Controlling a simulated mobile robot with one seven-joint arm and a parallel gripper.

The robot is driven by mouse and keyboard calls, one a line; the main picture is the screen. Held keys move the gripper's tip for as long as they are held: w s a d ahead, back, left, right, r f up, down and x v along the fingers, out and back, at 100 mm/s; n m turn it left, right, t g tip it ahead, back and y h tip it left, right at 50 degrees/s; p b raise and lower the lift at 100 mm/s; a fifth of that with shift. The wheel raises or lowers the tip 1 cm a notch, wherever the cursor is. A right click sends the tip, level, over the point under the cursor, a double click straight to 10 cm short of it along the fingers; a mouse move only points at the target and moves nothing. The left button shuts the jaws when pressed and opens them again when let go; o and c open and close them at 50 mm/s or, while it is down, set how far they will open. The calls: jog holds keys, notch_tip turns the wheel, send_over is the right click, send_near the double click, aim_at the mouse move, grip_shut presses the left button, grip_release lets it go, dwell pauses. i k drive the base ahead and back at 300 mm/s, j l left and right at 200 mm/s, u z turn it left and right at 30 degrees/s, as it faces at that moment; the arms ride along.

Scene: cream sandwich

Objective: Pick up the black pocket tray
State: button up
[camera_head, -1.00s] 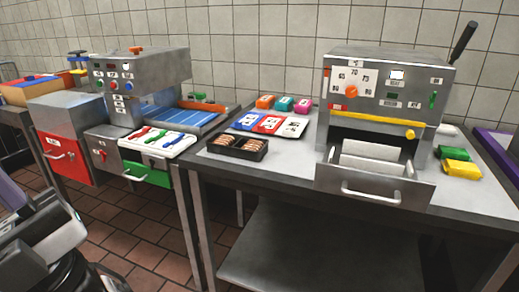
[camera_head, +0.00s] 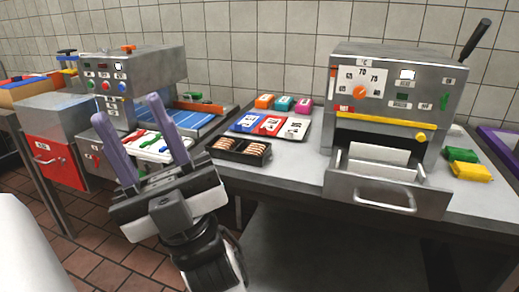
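The black pocket tray (camera_head: 240,150) lies on the front left part of the right-hand metal table, with several round brown biscuits in its two pockets. My gripper (camera_head: 142,138) has two purple fingers spread wide apart, with nothing between them. It is in the air to the left of the tray and nearer to the camera, in front of the left-hand machine. It does not touch the tray.
A steel machine with an open drawer (camera_head: 388,190) stands right of the tray. Behind the tray lies a flat tray with blue, red and white cards (camera_head: 268,126). Orange, teal and pink blocks (camera_head: 283,103) stand farther back. Yellow and green packets (camera_head: 471,171) lie at the right.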

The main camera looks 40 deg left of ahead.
aim_at(236, 155)
jog(key=j+z, duration=0.2)
jog(key=j, duration=0.3)
jog(key=k+j+z, duration=0.1)
jog(key=j+z, duration=0.15)
jog(key=j, duration=0.7)
jog(key=k+j+z, duration=0.1)
jog(key=j, duration=0.3)
jog(key=k+j, duration=0.15)
jog(key=j, duration=0.25)
jog(key=j+z, duration=0.1)
jog(key=j, duration=0.35)
jog(key=k+j, duration=0.15)
jog(key=j, duration=0.25)
